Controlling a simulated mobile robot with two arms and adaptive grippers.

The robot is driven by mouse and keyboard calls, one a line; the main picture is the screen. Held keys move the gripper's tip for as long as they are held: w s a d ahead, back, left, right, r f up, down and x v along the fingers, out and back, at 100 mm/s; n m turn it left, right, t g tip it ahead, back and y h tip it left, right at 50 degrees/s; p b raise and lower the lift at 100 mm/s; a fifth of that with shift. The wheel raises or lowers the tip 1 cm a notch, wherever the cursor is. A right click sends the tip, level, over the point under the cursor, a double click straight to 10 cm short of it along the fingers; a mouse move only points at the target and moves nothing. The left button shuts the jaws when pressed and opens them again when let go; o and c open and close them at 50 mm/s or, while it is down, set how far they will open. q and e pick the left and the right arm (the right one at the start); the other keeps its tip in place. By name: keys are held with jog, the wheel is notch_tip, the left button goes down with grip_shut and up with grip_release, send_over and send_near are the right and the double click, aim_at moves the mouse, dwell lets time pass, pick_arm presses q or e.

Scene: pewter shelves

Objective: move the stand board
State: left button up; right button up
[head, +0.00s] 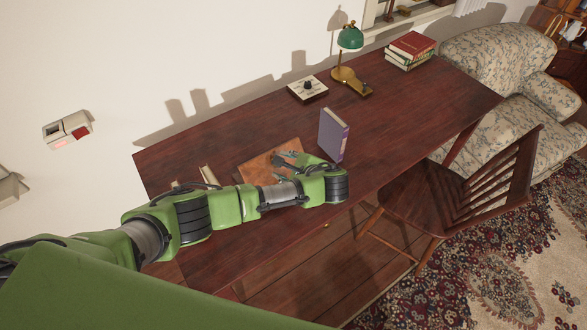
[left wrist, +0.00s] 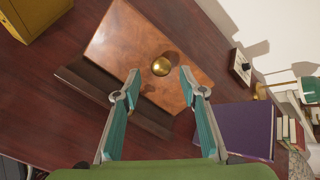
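The stand board (head: 258,163) is a flat orange-brown wooden board on the dark desk, partly hidden by my left arm in the head view. In the left wrist view the board (left wrist: 118,48) lies tilted across the picture with a round brass knob (left wrist: 161,67) on it. My left gripper (head: 284,163) is over the board. Its two teal fingers (left wrist: 160,77) are spread apart, with the knob showing in the gap between the tips; nothing is held. Whether the fingers touch the board cannot be told. My right gripper is not in view.
A purple book (head: 333,136) stands upright close to the gripper's right. A small box with a dark knob (head: 307,88), a green lamp (head: 350,38) and stacked books (head: 410,50) stand farther back. A yellow object (left wrist: 33,18) shows beside the board. The desk's right part (head: 430,105) is clear.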

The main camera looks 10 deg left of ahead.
pick_arm(q)
jog(key=v, duration=1)
jog(key=shift+d, duration=0.15)
